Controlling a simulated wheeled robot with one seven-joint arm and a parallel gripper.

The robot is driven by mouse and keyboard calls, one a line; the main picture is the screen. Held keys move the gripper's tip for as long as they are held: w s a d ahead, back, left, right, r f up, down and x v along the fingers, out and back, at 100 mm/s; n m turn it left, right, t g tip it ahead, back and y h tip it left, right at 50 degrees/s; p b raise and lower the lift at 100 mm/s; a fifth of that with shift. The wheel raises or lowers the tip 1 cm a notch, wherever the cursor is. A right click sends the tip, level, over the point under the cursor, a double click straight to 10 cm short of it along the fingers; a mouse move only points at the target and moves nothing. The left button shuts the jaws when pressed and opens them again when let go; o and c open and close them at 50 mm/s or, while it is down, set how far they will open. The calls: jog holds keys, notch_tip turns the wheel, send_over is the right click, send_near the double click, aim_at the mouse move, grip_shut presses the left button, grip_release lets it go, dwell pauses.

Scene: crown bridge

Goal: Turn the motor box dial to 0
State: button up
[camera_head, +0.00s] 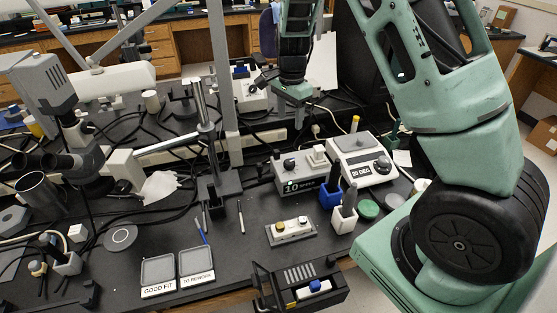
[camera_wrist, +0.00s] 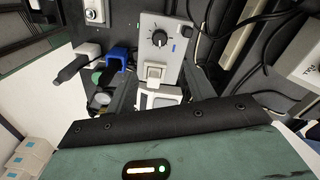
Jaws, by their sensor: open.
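The motor box (camera_head: 300,181) is a grey box labelled SPEED, with a lit number, on the black bench in the head view. Its black dial (camera_head: 290,164) is on top, beside a pale block (camera_head: 318,155). In the wrist view the same box (camera_wrist: 178,28) is at the top centre, its dial (camera_wrist: 159,39) ringed by marks; the pointer reading is too small to tell. My gripper (camera_wrist: 160,90) is open, its two dark fingers apart. The dial is ahead of the fingers, and nothing appears held. In the head view my fingertips are not clear.
The white box labelled 25 DEG (camera_head: 362,173) with its own dial stands right of the motor box. A blue holder (camera_head: 331,195) and white holder (camera_head: 344,219) stand in front. Cables lie behind. Trays (camera_head: 158,271) and a small grey plate (camera_head: 291,231) lie toward the bench's front.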

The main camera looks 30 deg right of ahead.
aim_at(289, 162)
notch_tip(289, 162, down, 17)
jog(key=p, duration=0.3)
jog(key=shift+r, duration=0.15)
jog(key=c, duration=1)
